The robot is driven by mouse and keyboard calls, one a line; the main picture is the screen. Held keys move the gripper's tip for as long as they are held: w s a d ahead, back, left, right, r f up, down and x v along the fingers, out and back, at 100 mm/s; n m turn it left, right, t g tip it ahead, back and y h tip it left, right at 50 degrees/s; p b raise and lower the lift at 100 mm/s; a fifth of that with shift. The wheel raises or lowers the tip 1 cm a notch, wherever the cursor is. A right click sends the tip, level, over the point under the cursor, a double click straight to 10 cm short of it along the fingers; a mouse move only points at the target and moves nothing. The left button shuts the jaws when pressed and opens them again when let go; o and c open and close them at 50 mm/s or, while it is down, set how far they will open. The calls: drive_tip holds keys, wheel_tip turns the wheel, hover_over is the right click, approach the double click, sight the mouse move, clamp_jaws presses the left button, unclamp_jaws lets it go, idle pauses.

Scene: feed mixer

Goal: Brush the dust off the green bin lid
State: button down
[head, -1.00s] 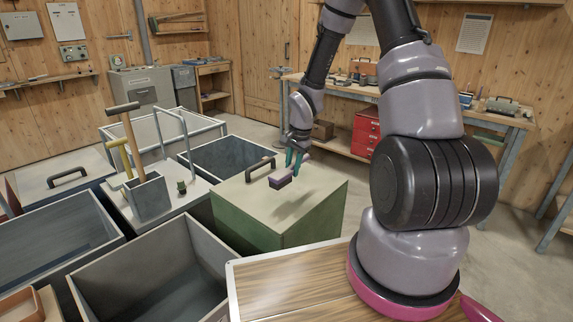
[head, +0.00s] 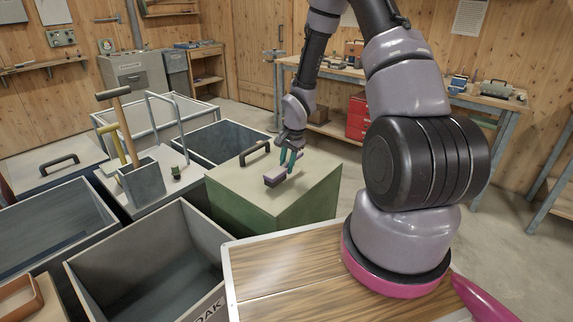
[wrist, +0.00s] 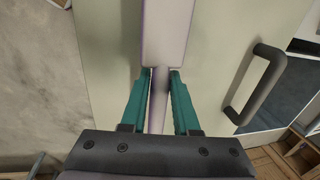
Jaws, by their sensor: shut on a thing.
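The green bin (head: 300,205) stands in the middle of the head view with a pale lid (head: 232,187) on top. A dark lid handle (head: 255,151) rises at the lid's back left; it also shows in the wrist view (wrist: 257,85). My gripper (head: 289,160) is over the lid, its teal fingers shut on the handle of a mauve brush (head: 276,180). In the wrist view my gripper (wrist: 160,80) holds the thin brush handle, and the brush's broad head (wrist: 166,30) reaches forward over the lid. I cannot tell whether the bristles touch the lid. I cannot make out dust clearly.
Open grey bins (head: 150,265) stand at the left and front left. A grey box with upright tool handles (head: 143,184) is left of the green bin. A wooden board (head: 290,275) lies in front. A workbench (head: 440,95) stands behind.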

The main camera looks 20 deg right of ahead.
drive_tip(key=shift+f, duration=1)
idle(0.4)
